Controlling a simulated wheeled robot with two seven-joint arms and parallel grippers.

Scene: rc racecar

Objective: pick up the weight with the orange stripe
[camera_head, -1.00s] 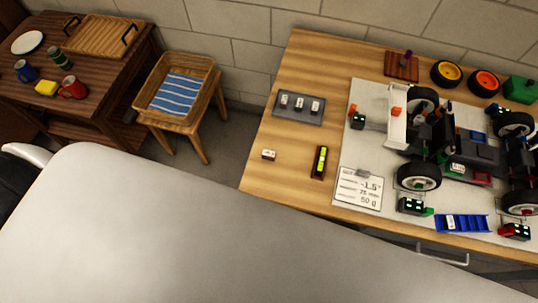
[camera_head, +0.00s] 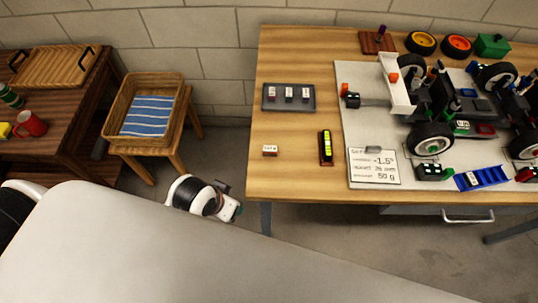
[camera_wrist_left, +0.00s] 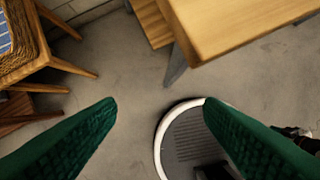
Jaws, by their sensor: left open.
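A small pale weight (camera_head: 270,151) lies alone on the wooden table, left of the black-and-yellow level. Stripe colours are too small to tell in the head view. My left gripper (camera_head: 235,210) is low, left of the table's front left corner and apart from all weights. My right gripper is not in view.
The table's edge and corner (camera_wrist_left: 197,55) are near my left gripper. A stool with a basket (camera_head: 120,130) stands to the left. The level (camera_head: 326,147), a printed card (camera_head: 374,175) and the racecar (camera_head: 440,100) on a white board occupy the table's right.

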